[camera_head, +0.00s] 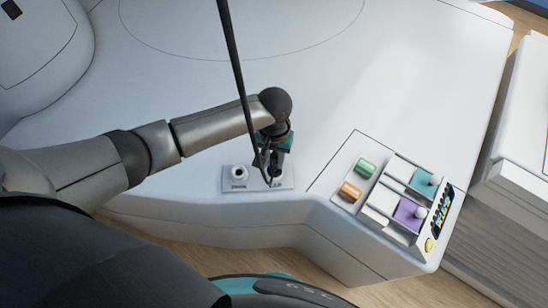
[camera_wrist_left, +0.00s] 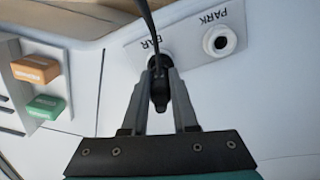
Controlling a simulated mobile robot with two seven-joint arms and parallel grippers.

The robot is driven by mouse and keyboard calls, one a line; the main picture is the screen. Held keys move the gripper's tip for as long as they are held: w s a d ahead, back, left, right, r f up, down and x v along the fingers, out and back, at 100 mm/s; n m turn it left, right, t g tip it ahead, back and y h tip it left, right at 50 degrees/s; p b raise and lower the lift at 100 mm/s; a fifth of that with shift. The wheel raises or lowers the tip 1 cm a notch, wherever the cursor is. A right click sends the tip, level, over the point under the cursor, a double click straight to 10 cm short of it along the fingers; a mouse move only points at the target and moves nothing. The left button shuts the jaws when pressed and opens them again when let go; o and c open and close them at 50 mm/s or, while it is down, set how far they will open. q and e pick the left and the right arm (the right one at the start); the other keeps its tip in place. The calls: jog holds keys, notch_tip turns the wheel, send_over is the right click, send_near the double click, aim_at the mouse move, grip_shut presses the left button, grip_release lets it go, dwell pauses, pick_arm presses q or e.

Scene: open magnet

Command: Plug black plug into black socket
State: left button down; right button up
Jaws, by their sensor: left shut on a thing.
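My left gripper (camera_head: 276,166) is over the small white socket panel (camera_head: 252,184). In the left wrist view the gripper (camera_wrist_left: 160,68) is shut on the black plug (camera_wrist_left: 159,94), with one finger on each side. A black cable (camera_head: 236,62) runs to the plug from above. The plug is lined up with the panel's right-hand socket in the head view, the one beside the PARK socket. The plug and fingers hide that socket, so I cannot tell its colour or how deep the plug sits. My right gripper is not in view.
The free PARK socket (camera_head: 239,172) is white with a dark hole; it also shows in the wrist view (camera_wrist_left: 220,41). Right of the panel are a green block (camera_head: 366,167), an orange block (camera_head: 350,191) and a tray with teal and purple pieces. The white surface behind is clear.

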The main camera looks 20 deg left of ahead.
pick_arm(q)
jog(key=shift+f+b, duration=0.5)
jog(key=shift+f, duration=0.9)
jog(key=c, duration=0.6)
grip_release()
